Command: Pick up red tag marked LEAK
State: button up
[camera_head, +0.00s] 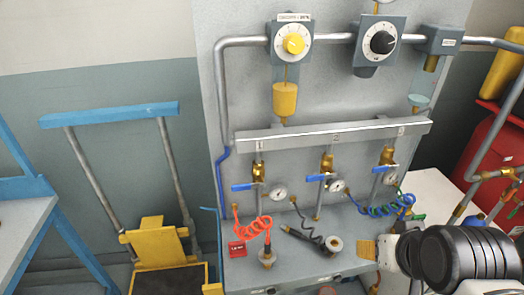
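My gripper (387,251) is at the lower right, at the end of my black and white arm, well to the right of the tag. It is seen from behind and mostly hidden by my arm, so its fingers cannot be made out. Nothing covers the tag.
An orange coiled hose (254,229), a dark hose with a nozzle (297,234) and a round metal fitting (334,245) lie between tag and gripper. Blue-handled valves (258,184) and gauges hang above.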

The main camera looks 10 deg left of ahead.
aim_at(237, 248)
jog(key=k+j, duration=0.25)
jog(key=k, duration=0.25)
jog(key=k+j, duration=0.2)
jog(key=k, duration=0.25)
